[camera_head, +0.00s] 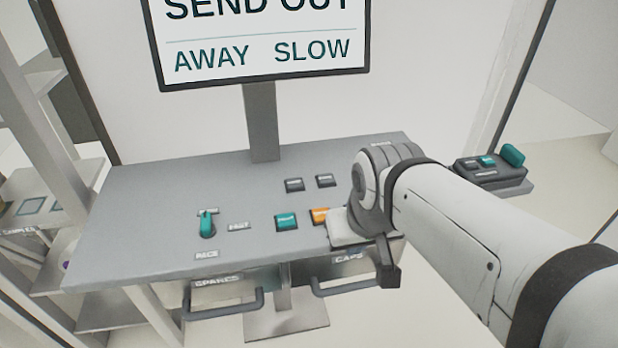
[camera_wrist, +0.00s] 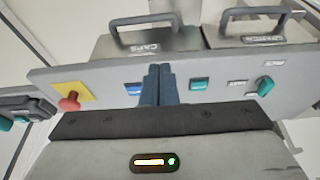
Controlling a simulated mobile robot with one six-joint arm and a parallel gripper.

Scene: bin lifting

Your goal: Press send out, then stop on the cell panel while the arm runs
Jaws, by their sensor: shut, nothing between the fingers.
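The cell panel (camera_head: 150,200) is a grey sloped desk. In the head view a teal button (camera_head: 286,221) and an orange button (camera_head: 320,215) sit side by side, their labels too small to read. Two dark buttons (camera_head: 294,184) lie behind them. My gripper (camera_wrist: 158,72) is shut and empty in the wrist view, its fingertips over the panel between the teal button (camera_wrist: 198,84) and a blue button (camera_wrist: 134,90). I cannot tell whether they touch it. The orange button does not show there. My arm hides the panel's right part and my fingers in the head view.
A sign (camera_head: 262,45) reads SEND OUT, AWAY, SLOW. A teal knob (camera_head: 207,224) marked PACE is at the left. A red mushroom button (camera_wrist: 70,102) on yellow shows in the wrist view. Drawers SPARES (camera_head: 218,290) and CAPS hang below. A dark box (camera_head: 490,172) stands at the right.

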